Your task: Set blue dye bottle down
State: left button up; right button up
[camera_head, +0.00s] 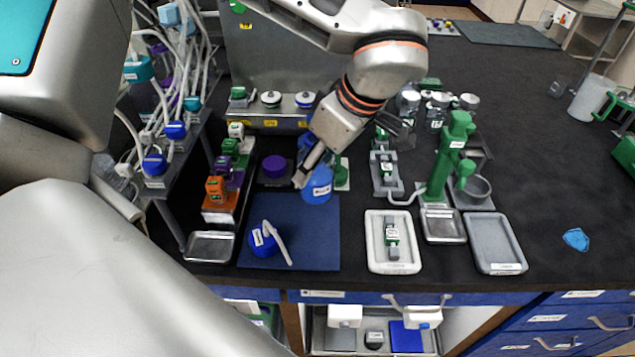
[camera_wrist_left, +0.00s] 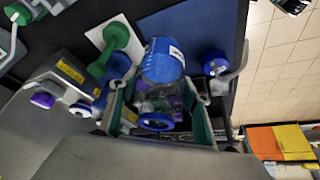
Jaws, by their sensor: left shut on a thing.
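The blue dye bottle (camera_head: 318,187) is held at the far right part of a dark blue mat (camera_head: 315,250). My left gripper (camera_head: 308,168) reaches down from above and is shut on it. In the left wrist view the bottle (camera_wrist_left: 163,62) shows its blue end between the two fingers (camera_wrist_left: 158,108), with a clear part and a blue ring nearer the camera. I cannot tell whether its base touches the mat. My right gripper is not in view.
A blue cap with a pale handle (camera_head: 263,243) lies on the mat's near left. A purple-topped piece (camera_head: 275,166) and a green piece (camera_head: 342,175) stand close beside the bottle. A white tray (camera_head: 374,262) lies to the right. The mat's near right is bare.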

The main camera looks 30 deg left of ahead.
aim_at(317, 182)
pick_arm(q)
jog(key=shift+f+b, duration=0.35)
jog(key=shift+f, duration=2.2)
jog(key=o, duration=1.4)
jog(key=p+v, duration=0.1)
jog(key=v, duration=1.1)
jog(key=shift+r, duration=0.1)
jog(key=shift+d, duration=0.1)
